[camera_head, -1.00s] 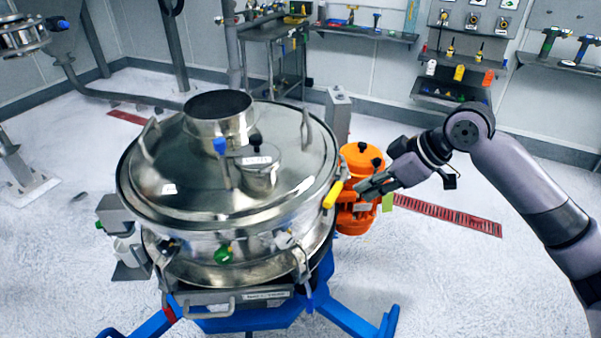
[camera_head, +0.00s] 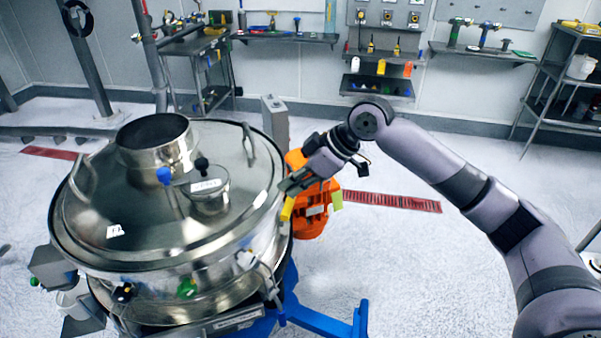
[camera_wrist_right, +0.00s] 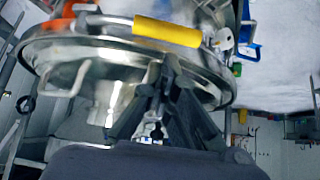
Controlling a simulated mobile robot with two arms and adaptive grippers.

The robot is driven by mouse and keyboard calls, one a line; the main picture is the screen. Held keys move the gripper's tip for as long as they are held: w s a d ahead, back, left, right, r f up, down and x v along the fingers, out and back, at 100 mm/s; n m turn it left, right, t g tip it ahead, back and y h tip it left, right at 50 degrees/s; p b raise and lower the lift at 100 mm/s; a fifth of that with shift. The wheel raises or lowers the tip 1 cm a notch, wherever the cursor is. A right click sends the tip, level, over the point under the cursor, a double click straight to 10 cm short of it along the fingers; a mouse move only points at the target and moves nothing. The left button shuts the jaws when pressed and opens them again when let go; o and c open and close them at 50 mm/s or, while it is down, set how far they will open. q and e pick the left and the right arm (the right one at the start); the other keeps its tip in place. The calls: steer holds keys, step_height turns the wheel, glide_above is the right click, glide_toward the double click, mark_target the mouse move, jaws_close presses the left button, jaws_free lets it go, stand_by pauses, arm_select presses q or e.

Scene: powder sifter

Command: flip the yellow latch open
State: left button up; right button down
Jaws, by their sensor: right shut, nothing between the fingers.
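The yellow latch (camera_head: 287,208) is on the right rim of the round steel sifter (camera_head: 120,235), pointing down and slightly left. It also shows in the right wrist view as a yellow grip (camera_wrist_right: 168,31) lying across the rim, beyond the fingers. My right gripper (camera_head: 285,187) is shut and empty, its fingertips just above the upper end of the latch in the head view. I cannot tell whether they touch it. In the right wrist view the fingertips (camera_wrist_right: 168,62) are just below the grip. My left gripper is not in view.
An orange motor (camera_head: 308,225) stands right behind the latch, close to my gripper. A blue frame (camera_head: 325,318) carries the sifter. The floor to the right is clear.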

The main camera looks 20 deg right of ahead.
mark_target(271, 202)
steer(key=x, duration=0.3)
steer(key=shift+w+a+f+p, duration=0.2)
steer(key=shift+f+p, duration=0.1)
steer(key=shift+p, duration=0.1)
steer(key=shift+a+f, duration=0.2)
steer(key=shift+f, duration=0.05)
steer(key=shift+w+f, duration=0.1)
steer(key=shift+f, duration=0.1)
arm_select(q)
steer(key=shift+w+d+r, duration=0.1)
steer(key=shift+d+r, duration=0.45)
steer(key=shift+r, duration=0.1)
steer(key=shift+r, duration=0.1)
arm_select(e)
steer(key=shift+a+r, duration=0.1)
